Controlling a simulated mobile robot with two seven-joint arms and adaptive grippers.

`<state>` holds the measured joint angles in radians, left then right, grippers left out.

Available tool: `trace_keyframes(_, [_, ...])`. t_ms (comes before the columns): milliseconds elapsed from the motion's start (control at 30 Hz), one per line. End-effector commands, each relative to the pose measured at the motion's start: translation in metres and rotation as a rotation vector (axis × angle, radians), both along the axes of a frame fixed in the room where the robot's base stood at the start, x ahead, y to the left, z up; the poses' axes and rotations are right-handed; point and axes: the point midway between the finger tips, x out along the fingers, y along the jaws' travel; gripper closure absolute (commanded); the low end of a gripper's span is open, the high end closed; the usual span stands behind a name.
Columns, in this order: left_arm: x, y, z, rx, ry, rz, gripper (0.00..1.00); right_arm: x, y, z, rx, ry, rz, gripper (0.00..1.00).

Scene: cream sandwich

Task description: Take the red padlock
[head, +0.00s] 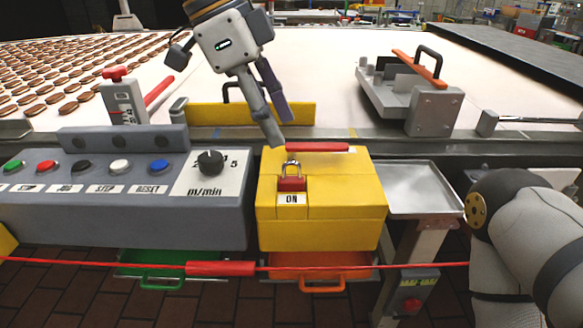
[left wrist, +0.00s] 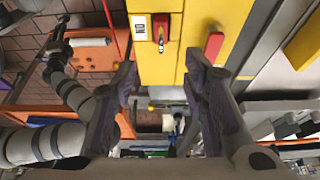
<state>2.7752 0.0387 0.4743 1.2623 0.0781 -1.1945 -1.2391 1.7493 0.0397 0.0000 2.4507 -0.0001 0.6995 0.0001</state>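The red padlock (head: 291,184) with a silver shackle hangs on the top front of a yellow box (head: 322,225), just above a white ON label (head: 292,199). It also shows in the left wrist view (left wrist: 160,24), near the top, beyond the fingertips. My left gripper (head: 279,129) is above and behind the padlock, pointing down, apart from it. In the left wrist view its two fingers (left wrist: 160,78) are spread with nothing between them. My right arm shows at the right of the head view, but its gripper is not seen.
A red handle (head: 317,147) lies along the box's back edge. A grey control panel (head: 120,200) with buttons and a dial stands left. A metal tray (head: 425,187) is at right. A red cord (head: 221,268) crosses in front. The conveyor (head: 320,65) with cookies lies behind.

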Motion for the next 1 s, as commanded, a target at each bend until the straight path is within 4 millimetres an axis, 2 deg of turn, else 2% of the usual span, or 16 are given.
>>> trace_keyframes(100, [0.0, -0.008, -0.022, 0.002, 0.003, 0.001, 0.6, 0.0, 0.0, 0.0, 0.0, -0.001, 0.0, 0.6])
trace_keyframes(233, [0.0, -0.013, -0.037, 0.001, 0.002, 0.001, 0.6, 0.001, 0.0, 0.0, 0.0, -0.004, 0.0, 0.6])
trace_keyframes(433, [0.001, -0.024, -0.073, 0.001, 0.002, 0.001, 0.6, 0.003, 0.0, 0.002, 0.0, -0.009, 0.0, 0.6])
trace_keyframes(533, [0.001, -0.027, -0.08, 0.001, 0.0, 0.003, 0.6, 0.003, 0.0, 0.002, 0.0, -0.009, 0.0, 0.6])
trace_keyframes(733, [0.001, -0.027, -0.081, -0.001, -0.001, 0.004, 0.6, 0.003, 0.0, 0.002, 0.0, -0.009, 0.0, 0.6])
trace_keyframes(900, [0.001, -0.027, -0.081, 0.0, -0.001, 0.004, 0.99, 0.003, 0.0, 0.002, 0.0, -0.009, 0.0, 0.6])
trace_keyframes(1000, [0.001, -0.027, -0.081, -0.001, -0.001, 0.004, 1.0, 0.003, 0.0, 0.002, 0.0, -0.009, 0.0, 0.6])
